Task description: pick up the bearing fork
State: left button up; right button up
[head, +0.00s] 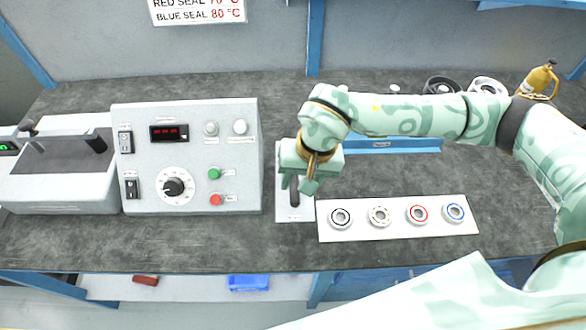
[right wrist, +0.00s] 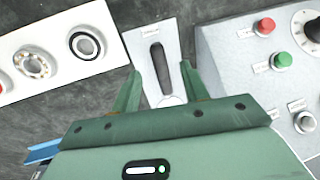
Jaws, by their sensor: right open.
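In the right wrist view the gripper (right wrist: 160,72) points along the plate. Whether the fingers reach down to the fork's height I cannot tell. My left gripper is out of view.
A control box (head: 240,170) with dial and buttons stands close left of the plate. A white strip (head: 335,230) with several bearings lies right. A blue-edged item (head: 390,146) lies behind my arm. Dark and pale rings (head: 440,84) and a yellow oil can (head: 538,82) stand at the back right.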

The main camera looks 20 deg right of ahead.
aim_at(296, 193)
jog(key=shift+a+f, duration=0.1)
jog(key=shift+f, duration=0.6)
jog(key=f, duration=0.1)
jog(key=f+b, duration=0.1)
jog(key=f, duration=0.2)
jog(key=shift+w+a+f+b, duration=0.25)
jog(key=shift+w+f+b, duration=0.05)
jog(key=shift+w+b, duration=0.1)
jog(key=shift+r, duration=0.1)
grip_shut()
